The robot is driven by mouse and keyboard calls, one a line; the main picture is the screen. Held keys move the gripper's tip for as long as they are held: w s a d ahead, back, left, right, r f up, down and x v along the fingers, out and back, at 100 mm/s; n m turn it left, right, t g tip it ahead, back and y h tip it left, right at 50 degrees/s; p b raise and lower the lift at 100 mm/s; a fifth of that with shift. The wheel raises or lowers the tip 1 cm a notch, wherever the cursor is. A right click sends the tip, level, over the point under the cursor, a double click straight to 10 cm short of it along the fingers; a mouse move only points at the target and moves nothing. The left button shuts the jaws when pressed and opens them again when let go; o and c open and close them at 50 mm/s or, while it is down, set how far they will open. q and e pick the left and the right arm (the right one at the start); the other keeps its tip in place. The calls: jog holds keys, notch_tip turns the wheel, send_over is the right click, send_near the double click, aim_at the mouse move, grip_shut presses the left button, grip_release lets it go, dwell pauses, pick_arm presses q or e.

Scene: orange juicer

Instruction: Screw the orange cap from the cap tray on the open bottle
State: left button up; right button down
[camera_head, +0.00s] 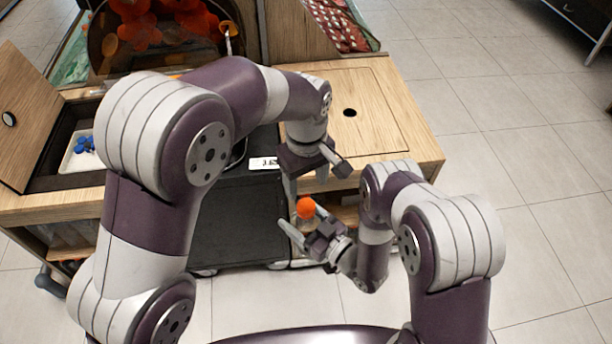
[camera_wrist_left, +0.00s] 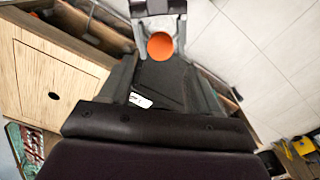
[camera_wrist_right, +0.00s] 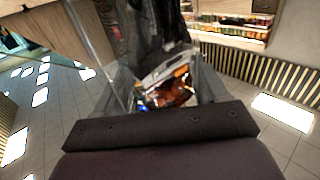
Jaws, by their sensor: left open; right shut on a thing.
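A round orange top (camera_head: 306,207), which looks like the orange cap, sits between the fingers of my right gripper (camera_head: 303,220). It also shows in the left wrist view (camera_wrist_left: 161,46). In the right wrist view a glassy, brownish-orange thing (camera_wrist_right: 172,92), which looks like the bottle, is between the right fingers. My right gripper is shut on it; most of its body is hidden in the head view. My left gripper (camera_head: 308,180) is open and empty, just above the orange top and apart from it. The white cap tray (camera_head: 71,163) at the left holds several blue caps (camera_head: 84,144).
The wooden counter (camera_head: 420,150) lies behind my grippers, with a round hole (camera_head: 349,113) in its right part. The dark juicer front with oranges (camera_head: 175,30) is at the back. A raised wooden lid (camera_head: 28,125) stands left of the tray. Open tiled floor lies at the right.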

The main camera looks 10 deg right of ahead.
aim_at(306, 205)
pick_arm(q)
notch_tip(306, 205, down, 7)
jog(key=shift+f, duration=0.2)
dwell(0.3)
